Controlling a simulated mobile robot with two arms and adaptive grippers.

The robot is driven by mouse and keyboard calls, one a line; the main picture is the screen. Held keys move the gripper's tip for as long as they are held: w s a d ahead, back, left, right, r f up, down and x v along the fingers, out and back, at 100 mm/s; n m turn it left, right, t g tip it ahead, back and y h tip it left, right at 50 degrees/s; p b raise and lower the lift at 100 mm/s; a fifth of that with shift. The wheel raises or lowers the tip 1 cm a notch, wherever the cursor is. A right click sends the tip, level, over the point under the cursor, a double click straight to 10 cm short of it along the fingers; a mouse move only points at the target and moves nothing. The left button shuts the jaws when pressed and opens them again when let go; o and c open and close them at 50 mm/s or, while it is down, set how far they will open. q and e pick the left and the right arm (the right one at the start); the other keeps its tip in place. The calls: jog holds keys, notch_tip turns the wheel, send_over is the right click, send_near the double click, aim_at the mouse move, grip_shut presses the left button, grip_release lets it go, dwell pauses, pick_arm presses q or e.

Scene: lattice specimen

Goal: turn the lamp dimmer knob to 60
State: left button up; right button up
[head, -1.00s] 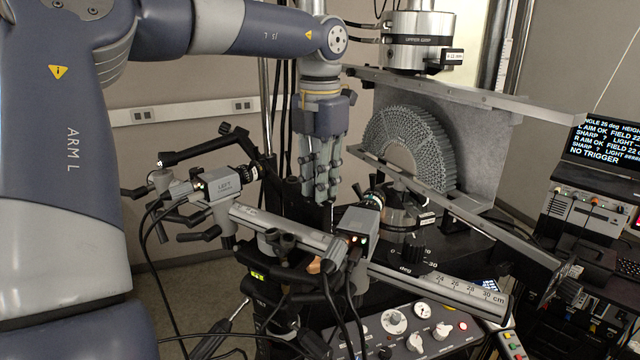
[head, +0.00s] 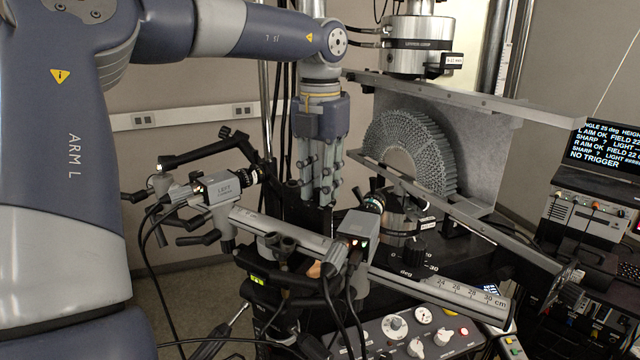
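A grey control panel (head: 372,334) at the bottom of the head view carries several round knobs, including a pale dial knob (head: 396,323) and a white knob (head: 443,337). The labels are too small to read, so I cannot tell which is the lamp dimmer or its setting. My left gripper (head: 322,203) hangs fingers down above and to the left of the panel, behind the camera rail, well apart from the knobs. It holds nothing that I can see; the finger gap is unclear from here. My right gripper is not in view.
A camera rail (head: 410,283) with a left camera (head: 220,186) and another camera (head: 357,228) crosses above the panel, with cables hanging in front. The lattice arch (head: 432,150) stands behind, beside a metal plate. A screen (head: 604,152) at right reads NO TRIGGER.

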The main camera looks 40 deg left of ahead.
aim_at(320, 189)
pick_arm(q)
jog(key=shift+o, duration=0.7)
notch_tip(320, 189, up, 12)
jog(key=shift+f, duration=0.1)
dwell(0.5)
